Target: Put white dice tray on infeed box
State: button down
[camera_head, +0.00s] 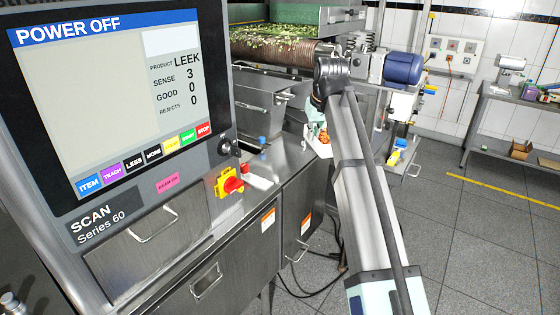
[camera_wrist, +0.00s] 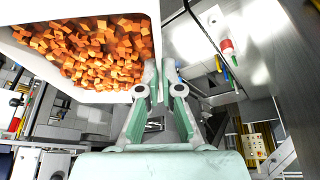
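The white dice tray (camera_wrist: 85,8) fills the upper left of the wrist view and holds many orange dice. My gripper (camera_wrist: 160,68) has its fingertips close together at the tray's right edge, with the tray wall between them. In the head view the tray (camera_head: 323,150) shows as a small white corner with orange dice, left of my arm and beside the steel machine. It looks tilted there. My arm hides most of it and my gripper in that view. A steel box (camera_head: 262,105) stands behind the screen; I cannot tell if it is the infeed box.
The scanner screen (camera_head: 110,90) stands large at the left. A red and yellow switch (camera_head: 229,183) sticks out from the steel cabinet. A conveyor with green bits (camera_head: 272,48) and a blue motor (camera_head: 403,68) are behind. The tiled floor (camera_head: 480,240) at the right is free.

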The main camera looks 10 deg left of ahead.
jog(key=shift+w+a+f+n+g+y+p, duration=1.1)
jog(key=shift+w+a+n, duration=2.7)
jog(key=shift+w+a, duration=4.95)
jog(key=shift+t, duration=0.3)
jog(key=f+p, duration=0.1)
jog(key=f, duration=0.5)
jog(key=w+d+f+p, duration=0.1)
jog(key=f+p, duration=0.1)
jog(key=f, duration=0.5)
jog(key=f+p, duration=0.2)
jog(key=f, duration=0.4)
jog(key=shift+w+d+f, duration=0.25)
jog(key=shift+w+d, duration=0.05)
jog(key=shift+f, duration=0.2)
jog(key=c, duration=1.3)
grip_release()
